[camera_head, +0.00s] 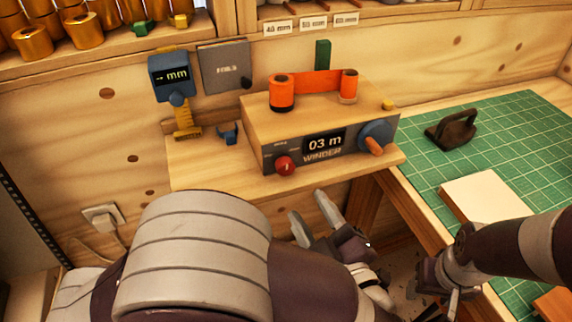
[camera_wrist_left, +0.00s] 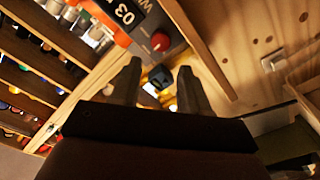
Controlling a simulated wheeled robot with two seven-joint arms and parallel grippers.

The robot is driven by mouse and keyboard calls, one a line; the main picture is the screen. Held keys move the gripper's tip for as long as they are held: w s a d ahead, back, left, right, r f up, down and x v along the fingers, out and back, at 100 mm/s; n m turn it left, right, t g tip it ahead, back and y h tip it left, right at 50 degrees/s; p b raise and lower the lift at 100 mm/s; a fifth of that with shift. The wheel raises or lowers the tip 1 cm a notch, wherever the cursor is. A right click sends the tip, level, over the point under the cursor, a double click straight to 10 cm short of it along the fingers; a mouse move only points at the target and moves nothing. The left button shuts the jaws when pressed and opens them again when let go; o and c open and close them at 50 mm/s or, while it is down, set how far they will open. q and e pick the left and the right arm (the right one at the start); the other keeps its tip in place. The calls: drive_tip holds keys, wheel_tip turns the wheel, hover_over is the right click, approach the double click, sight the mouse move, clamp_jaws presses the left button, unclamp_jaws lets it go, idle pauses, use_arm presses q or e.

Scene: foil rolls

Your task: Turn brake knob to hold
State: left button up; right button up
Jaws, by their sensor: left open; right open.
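The winder (camera_head: 345,107) is a wooden box with a grey front panel, and its display reads "03 m". A red knob (camera_head: 285,166) sits at the panel's lower left; it also shows in the left wrist view (camera_wrist_left: 160,42). The small print above it is too small to read. My left gripper (camera_head: 314,214) is open and empty, below and in front of the panel, apart from the knob. In the left wrist view its fingertips (camera_wrist_left: 160,76) lie either side of and below the knob. My right gripper (camera_head: 441,287) is low at the right, open, with its tips hard to make out.
A blue crank (camera_head: 376,135) with an orange handle is on the panel's right. Orange foil spans two spools on top. A blue "mm" gauge (camera_head: 171,75) stands left. A green cutting mat (camera_head: 500,135) at right carries a dark iron-like tool (camera_head: 452,130) and a pale block (camera_head: 485,195).

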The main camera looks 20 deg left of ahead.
sight(287, 170)
use_arm(q)
drive_tip(key=x, duration=0.9)
drive_tip(key=shift+w+a+p, duration=0.15)
drive_tip(key=shift+a+p, duration=0.05)
drive_tip(key=shift+p, duration=0.1)
drive_tip(key=c, duration=0.8)
drive_tip(key=shift+o, duration=0.2)
drive_tip(key=shift+r+m+p, duration=0.15)
drive_tip(key=shift+m+p, duration=0.45)
drive_tip(key=shift+p, duration=0.4)
drive_tip(key=m+p, duration=0.7)
drive_tip(key=p, duration=0.2)
drive_tip(key=shift+m, duration=0.4)
drive_tip(key=shift+f+m+p, duration=0.25)
drive_tip(key=shift+m+p, duration=1.3)
drive_tip(key=shift+m, duration=0.05)
